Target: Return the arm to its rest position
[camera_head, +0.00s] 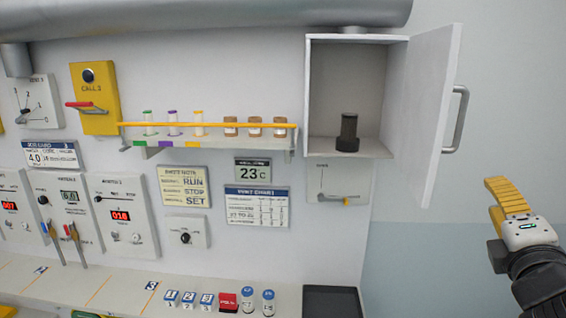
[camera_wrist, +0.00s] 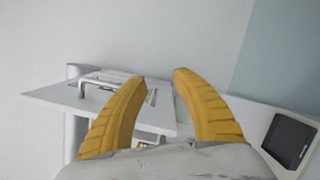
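My gripper (camera_head: 510,200) is at the right edge of the head view, to the right of the open cabinet door, with its yellow fingers pointing up and left. In the wrist view my gripper (camera_wrist: 160,78) shows two yellow fingers spread apart, with a gap between the tips. Nothing is held between them. The cabinet door (camera_head: 424,115) stands wide open, and a gap shows between its handle and my gripper in the head view. The door also shows in the wrist view (camera_wrist: 60,97), behind the fingers.
The open cabinet (camera_head: 322,95) holds a dark cylindrical object (camera_head: 347,133). A shelf (camera_head: 210,146) holds several vials behind a yellow bar. A counter (camera_head: 60,285) with small bottles and a black tray (camera_head: 333,301) lies below. The wall right of the door is bare.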

